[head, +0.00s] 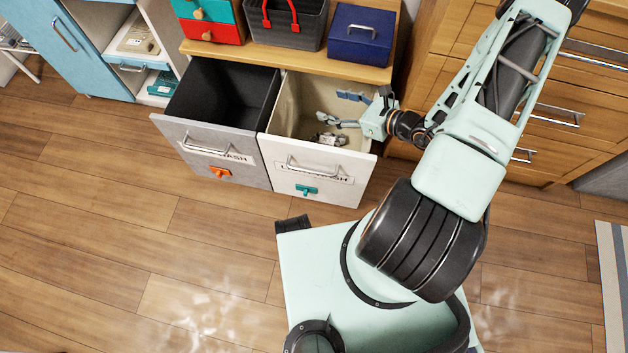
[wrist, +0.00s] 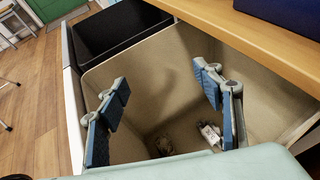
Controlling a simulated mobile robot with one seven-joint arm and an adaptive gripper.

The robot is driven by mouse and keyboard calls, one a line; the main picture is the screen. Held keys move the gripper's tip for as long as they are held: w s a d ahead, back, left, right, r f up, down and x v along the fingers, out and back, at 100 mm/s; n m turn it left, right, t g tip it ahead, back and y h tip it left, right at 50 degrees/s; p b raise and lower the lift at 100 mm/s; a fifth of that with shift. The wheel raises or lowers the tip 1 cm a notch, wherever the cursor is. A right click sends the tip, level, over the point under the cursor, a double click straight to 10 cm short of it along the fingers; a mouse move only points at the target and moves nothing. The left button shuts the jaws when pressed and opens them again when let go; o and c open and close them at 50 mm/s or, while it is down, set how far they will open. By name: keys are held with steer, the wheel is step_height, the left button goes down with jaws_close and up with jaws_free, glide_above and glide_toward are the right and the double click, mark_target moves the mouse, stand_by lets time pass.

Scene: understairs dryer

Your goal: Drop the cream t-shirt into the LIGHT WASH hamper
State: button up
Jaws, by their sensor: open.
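The light hamper (head: 352,167) is a pulled-out bin with a white front, a cream inside and a teal tag. Its label is partly covered by the handle; "WASH" can be read. Its cream inner wall also fills much of the wrist view (wrist: 150,75). My gripper (head: 338,108) is at this bin's opening, with its fingers apart and nothing between them; the fingers also show in the wrist view (wrist: 164,90). Small pale items (wrist: 209,133) lie low in the bin beneath the fingers. I cannot tell whether one is the cream t-shirt, and no t-shirt shows clearly elsewhere.
A dark-lined bin (head: 222,97) with a grey front and orange tag stands open directly to the left. A wooden shelf (head: 340,68) behind holds a dark basket (head: 287,25) and a blue box (head: 361,35). Wooden drawers stand at right. The floor in front is clear.

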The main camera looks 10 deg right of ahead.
steer(key=v, duration=0.8)
steer(key=shift+s+d, duration=0.2)
steer(key=shift+s, duration=0.05)
steer(key=shift+r, duration=0.2)
